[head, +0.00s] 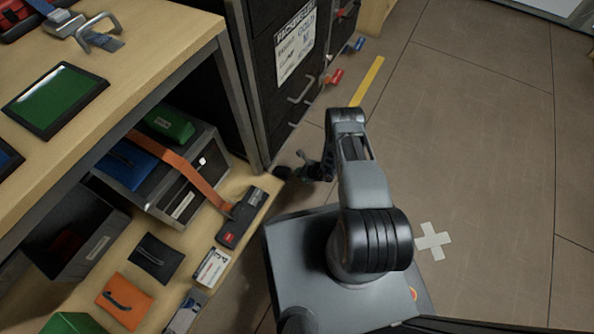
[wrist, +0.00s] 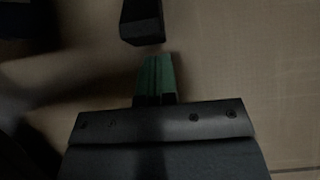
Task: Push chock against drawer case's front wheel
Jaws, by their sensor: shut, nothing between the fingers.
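The dark drawer case (head: 274,68) stands at the top middle of the head view, with a white label and handles on its front. My gripper (head: 301,168) is low beside the near end of the case, partly hidden by my own arm. In the wrist view my gripper (wrist: 158,62) is shut, its green fingers together and empty. A dark block (wrist: 142,22), apparently the chock, lies just beyond the fingertips with a small gap. The case's front wheel cannot be made out in either view.
Red (head: 333,77) and blue (head: 358,44) pieces stick out at the case's foot. A yellow strip (head: 368,82) and a white cross (head: 433,241) mark the floor. A wooden shelf unit (head: 165,45) with boxes fills the left. The tiled floor at right is clear.

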